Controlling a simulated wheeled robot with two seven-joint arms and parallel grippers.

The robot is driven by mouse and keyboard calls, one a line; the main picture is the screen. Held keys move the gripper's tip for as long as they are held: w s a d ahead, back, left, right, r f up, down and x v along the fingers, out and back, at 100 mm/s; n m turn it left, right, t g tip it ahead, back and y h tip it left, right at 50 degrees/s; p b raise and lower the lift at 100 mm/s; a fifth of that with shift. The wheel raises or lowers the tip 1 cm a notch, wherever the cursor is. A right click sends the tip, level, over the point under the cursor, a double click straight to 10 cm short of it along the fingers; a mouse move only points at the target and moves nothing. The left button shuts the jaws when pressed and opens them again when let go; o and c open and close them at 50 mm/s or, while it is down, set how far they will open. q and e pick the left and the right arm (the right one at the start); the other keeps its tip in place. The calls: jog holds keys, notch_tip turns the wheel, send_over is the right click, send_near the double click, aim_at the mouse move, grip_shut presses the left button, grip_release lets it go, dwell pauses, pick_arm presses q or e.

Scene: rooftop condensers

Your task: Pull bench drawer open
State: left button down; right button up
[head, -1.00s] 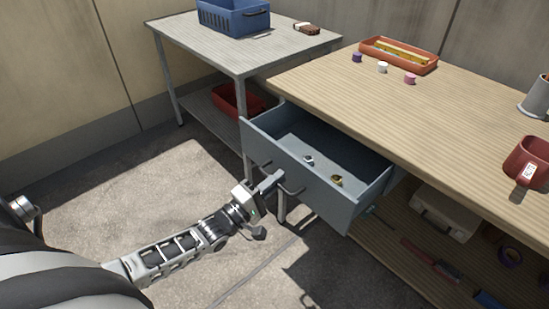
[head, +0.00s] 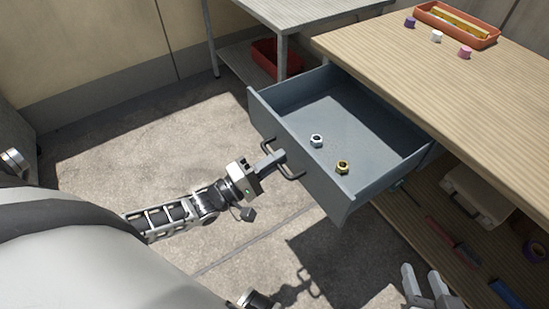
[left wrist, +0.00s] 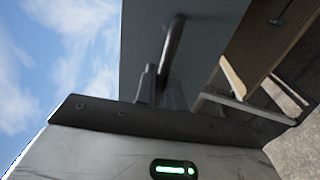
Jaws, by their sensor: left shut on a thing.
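The grey-blue bench drawer (head: 318,192) stands well out from under the wooden bench top (head: 440,100), its inside open to view. A dark bar handle (head: 296,174) is on its front. My left gripper (head: 276,159) is shut on the handle. In the left wrist view, the handle (left wrist: 174,45) rises from between the fingers against the grey drawer front (left wrist: 140,50). My right gripper (head: 425,287) shows at the lower right, its two fingers apart and empty, over the lower shelf's edge.
A silver nut (head: 317,141) and a brass nut (head: 343,167) lie in the drawer. An orange tray (head: 487,39) and small coloured caps are on the bench. A pale case (head: 477,194) sits on the lower shelf. A metal table (head: 285,14) stands behind. Floor left of the drawer is clear.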

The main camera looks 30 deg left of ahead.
pick_arm(q)
jog(key=c, duration=1.6)
grip_release()
jog(key=v, duration=1.6)
jog(key=shift+a, duration=0.1)
jog(key=shift+w, duration=0.1)
